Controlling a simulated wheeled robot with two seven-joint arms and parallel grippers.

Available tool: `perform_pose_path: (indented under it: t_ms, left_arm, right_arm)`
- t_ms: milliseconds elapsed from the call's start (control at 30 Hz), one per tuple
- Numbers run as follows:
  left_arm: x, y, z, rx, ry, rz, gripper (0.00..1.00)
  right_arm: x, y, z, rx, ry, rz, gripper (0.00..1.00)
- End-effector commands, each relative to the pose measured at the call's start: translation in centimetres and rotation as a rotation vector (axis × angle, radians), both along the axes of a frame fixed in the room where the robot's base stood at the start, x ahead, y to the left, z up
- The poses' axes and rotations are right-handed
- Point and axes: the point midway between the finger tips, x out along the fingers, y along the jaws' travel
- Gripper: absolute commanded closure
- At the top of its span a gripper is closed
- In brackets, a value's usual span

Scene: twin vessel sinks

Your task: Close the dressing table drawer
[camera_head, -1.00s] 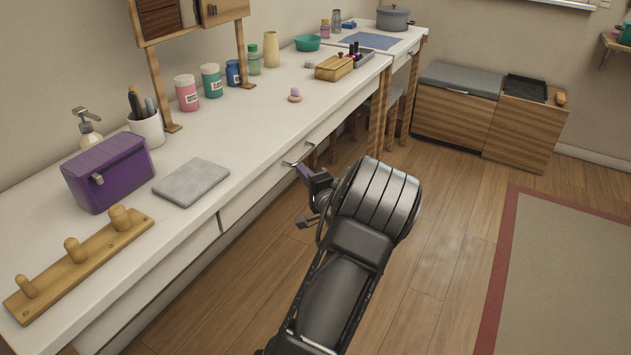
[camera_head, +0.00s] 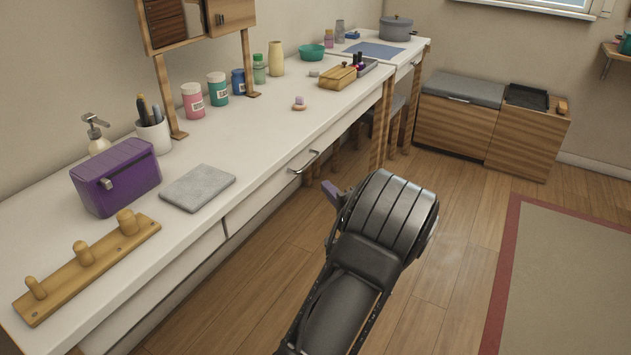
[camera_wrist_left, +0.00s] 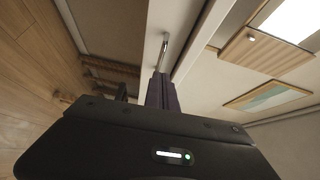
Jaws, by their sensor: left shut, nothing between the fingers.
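The dressing table (camera_head: 265,132) has a long white top. Its white drawer front (camera_head: 258,204) bears a metal bar handle (camera_head: 303,162) and looks flush, or nearly so, with the table's front edge. My left gripper (camera_head: 330,190) is shut and empty, in front of the drawer, a little below and right of the handle and apart from it in the head view. In the left wrist view its purple fingers (camera_wrist_left: 161,92) point towards the handle (camera_wrist_left: 164,45). My left wrist hides part of the gripper in the head view. My right gripper is not in view.
A purple box (camera_head: 117,178), a grey slab (camera_head: 197,187) and a wooden peg rack (camera_head: 85,265) stand on the table's near end. Jars and a wooden box (camera_head: 337,77) stand farther back. A low bench (camera_head: 457,122) is at the back. The wooden floor in front is clear.

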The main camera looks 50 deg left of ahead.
Motion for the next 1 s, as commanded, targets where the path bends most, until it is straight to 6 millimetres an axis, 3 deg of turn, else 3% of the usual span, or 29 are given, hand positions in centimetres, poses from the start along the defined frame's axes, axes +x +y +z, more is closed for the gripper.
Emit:
perform_pose_path:
  t_ms: [100,300,1000]
  left_arm:
    - [-0.6,-2.6,0.2,-0.002,0.001,-0.003,1.0]
    - [-1.3,-5.0,0.1,-0.002,0.0,-0.001,1.0]
    - [-1.4,-5.5,0.1,0.0,0.005,0.0,1.0]
  right_arm:
    - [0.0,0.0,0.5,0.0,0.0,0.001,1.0]
    - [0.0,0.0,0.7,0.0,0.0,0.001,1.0]
    - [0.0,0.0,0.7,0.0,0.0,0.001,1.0]
